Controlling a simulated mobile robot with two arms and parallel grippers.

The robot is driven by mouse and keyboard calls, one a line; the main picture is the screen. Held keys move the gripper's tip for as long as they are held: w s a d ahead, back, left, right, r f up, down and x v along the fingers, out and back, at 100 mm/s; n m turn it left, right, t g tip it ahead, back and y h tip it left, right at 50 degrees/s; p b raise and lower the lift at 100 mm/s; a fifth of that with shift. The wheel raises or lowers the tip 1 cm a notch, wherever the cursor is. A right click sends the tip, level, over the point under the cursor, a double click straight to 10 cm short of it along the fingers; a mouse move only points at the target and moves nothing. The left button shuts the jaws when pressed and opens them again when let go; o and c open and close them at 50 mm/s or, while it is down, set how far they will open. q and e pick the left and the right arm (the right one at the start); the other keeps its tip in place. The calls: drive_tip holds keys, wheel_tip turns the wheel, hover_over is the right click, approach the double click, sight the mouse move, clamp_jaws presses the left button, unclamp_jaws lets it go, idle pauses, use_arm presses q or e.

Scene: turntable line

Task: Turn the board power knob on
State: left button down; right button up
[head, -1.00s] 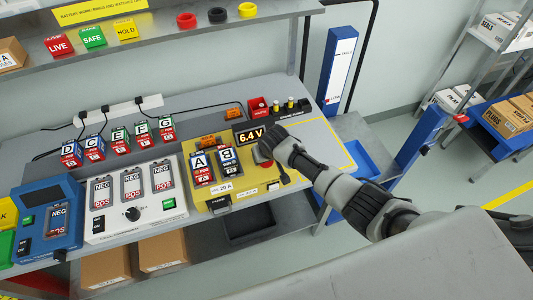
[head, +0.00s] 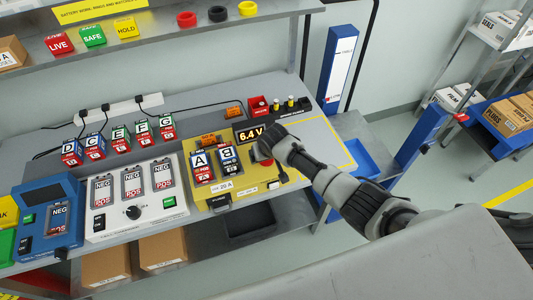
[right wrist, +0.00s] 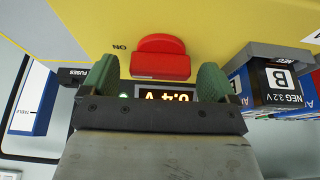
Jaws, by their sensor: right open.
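The board is a yellow panel (head: 236,199) on the bench, also filling much of the right wrist view (right wrist: 230,28). Its red power knob (right wrist: 160,58) has a rounded top and flat bar, with the word ON printed beside it. My right gripper (right wrist: 156,80) is open, its green fingertips on either side of the knob with gaps to both sides. In the head view the gripper (head: 267,152) is at the board's right side and partly covers the knob. A lit display (head: 249,134) reads 6.4 V. My left gripper is not in view.
Batteries A (head: 201,165) and B (head: 229,159) stand in the board, close to the gripper's side. A white charger (head: 110,226) and a blue tester (head: 40,243) sit to the left. Fuses and a red block (head: 257,106) are behind the board.

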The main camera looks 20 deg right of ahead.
drive_tip(key=v, duration=1)
drive_tip(key=shift+r+b, duration=0.35)
drive_tip(key=shift+r, duration=0.05)
drive_tip(key=shift+s, duration=0.1)
